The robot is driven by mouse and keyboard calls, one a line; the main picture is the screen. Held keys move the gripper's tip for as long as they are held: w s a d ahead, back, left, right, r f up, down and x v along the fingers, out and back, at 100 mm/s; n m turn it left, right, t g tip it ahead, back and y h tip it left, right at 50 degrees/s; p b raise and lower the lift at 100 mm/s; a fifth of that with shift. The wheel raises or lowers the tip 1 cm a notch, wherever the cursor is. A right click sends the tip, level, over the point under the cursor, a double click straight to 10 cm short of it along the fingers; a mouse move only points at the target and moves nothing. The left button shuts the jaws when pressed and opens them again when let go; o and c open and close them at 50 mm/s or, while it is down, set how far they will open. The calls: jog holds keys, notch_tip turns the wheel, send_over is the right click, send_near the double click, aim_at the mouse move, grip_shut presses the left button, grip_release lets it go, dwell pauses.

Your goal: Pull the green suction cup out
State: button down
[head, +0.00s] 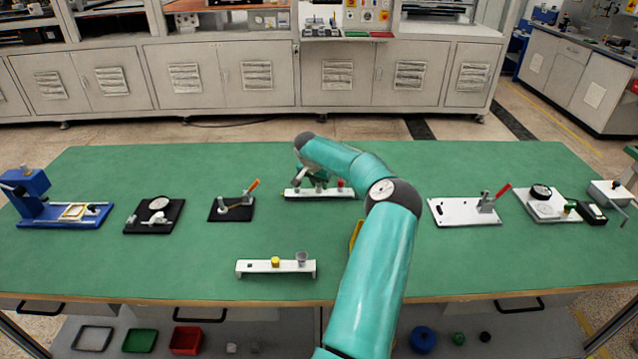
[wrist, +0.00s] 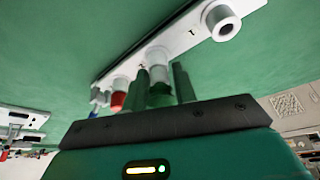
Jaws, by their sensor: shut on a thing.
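A white rack (head: 318,194) stands at the middle back of the bench, and my gripper (head: 318,180) is over it, partly hidden by my arm. In the wrist view, the rack (wrist: 195,32) runs diagonally, with grey collars and printed numbers. My gripper's two dark green fingers (wrist: 161,88) are shut on a small pale, greenish piece (wrist: 160,96), which looks like the green suction cup. It is in line with a grey collar (wrist: 157,58); I cannot tell whether it is still seated. A red cup (wrist: 118,100) sits beside it.
An empty grey collar (wrist: 224,22) is at the rack's near end. A front white rack (head: 250,267) holds a yellow cup (head: 275,261) and a grey cup (head: 302,258). Clamp fixtures stand on a black plate (head: 222,213) at left and a white plate (head: 455,212) at right.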

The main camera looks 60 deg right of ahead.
jog(key=shift+r, duration=1.85)
dwell(0.3)
jog(key=shift+r, duration=1.6)
